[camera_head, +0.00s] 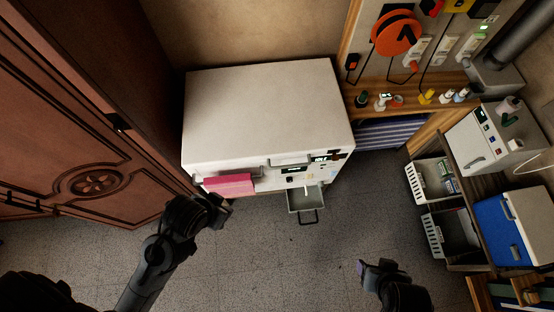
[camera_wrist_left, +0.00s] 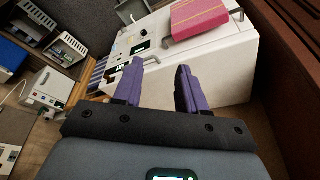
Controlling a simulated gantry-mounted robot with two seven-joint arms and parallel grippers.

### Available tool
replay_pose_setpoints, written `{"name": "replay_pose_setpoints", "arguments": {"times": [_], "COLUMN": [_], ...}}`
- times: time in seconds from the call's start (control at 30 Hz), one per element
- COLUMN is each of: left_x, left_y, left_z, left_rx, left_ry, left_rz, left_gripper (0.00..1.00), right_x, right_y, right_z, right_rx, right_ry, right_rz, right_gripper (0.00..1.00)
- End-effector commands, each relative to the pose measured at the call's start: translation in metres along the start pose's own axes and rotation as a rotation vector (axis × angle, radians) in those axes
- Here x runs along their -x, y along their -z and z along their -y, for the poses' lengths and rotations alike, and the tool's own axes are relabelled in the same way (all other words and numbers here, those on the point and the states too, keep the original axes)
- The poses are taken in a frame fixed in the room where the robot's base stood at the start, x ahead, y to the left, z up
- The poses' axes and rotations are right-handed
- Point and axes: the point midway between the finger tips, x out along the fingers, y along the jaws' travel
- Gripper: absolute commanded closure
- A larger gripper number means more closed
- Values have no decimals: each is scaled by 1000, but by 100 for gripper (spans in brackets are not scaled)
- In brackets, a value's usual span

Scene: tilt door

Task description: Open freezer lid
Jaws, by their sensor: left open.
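The white chest freezer (camera_head: 262,160) stands against the back wall in the head view, with its broad flat lid (camera_head: 258,108) lying shut. A handle (camera_head: 290,161) sticks out at the front edge. A pink cloth (camera_head: 229,184) hangs at the front left; it also shows in the left wrist view (camera_wrist_left: 197,18). My left gripper (camera_head: 222,205) is just in front of the freezer's left front, near the cloth. Its purple fingers (camera_wrist_left: 167,66) are apart and empty, facing the freezer's front. My right gripper (camera_head: 366,268) is over the floor at the right, away from the freezer; its finger gap is unclear.
A small grey drawer (camera_head: 306,199) juts out low at the freezer's front. A brown wooden door (camera_head: 95,185) stands at the left. White baskets (camera_head: 430,179), a blue-and-white cooler (camera_head: 520,225) and a tool board are at the right.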

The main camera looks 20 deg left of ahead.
Motion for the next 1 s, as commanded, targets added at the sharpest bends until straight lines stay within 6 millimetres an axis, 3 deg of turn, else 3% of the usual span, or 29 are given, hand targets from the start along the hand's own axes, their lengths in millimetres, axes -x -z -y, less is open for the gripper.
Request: {"name": "replay_pose_setpoints", "arguments": {"times": [0.17, 0.3, 0.43, 0.57, 0.6, 0.7, 1.0], "left_x": [0, -2, -22, -83, -106, -146, -257], "left_y": [2, 28, 58, 83, 89, 102, 113], "left_z": [2, 2, -4, -16, -21, -29, -50], "left_rx": [-66, -245, -494, -782, -868, -1020, -1261], "left_ry": [5, 23, 79, 202, 253, 368, 611], "left_rz": [-15, -154, -332, -541, -604, -723, -929], "left_gripper": [58, 58, 58, 58, 58, 58, 58], "right_x": [0, 0, -2, -40, -58, -96, -196], "right_y": [0, 0, -1, -12, -18, -31, -63], "right_z": [0, 0, 0, 2, 2, 4, 7], "right_rx": [0, 0, 0, 0, 0, 0, -1], "right_ry": [0, 0, 1, 0, 0, 0, 1], "right_rz": [0, 0, 0, -9, -9, 2, 3], "right_gripper": [37, 37, 37, 37, 37, 37, 37]}}
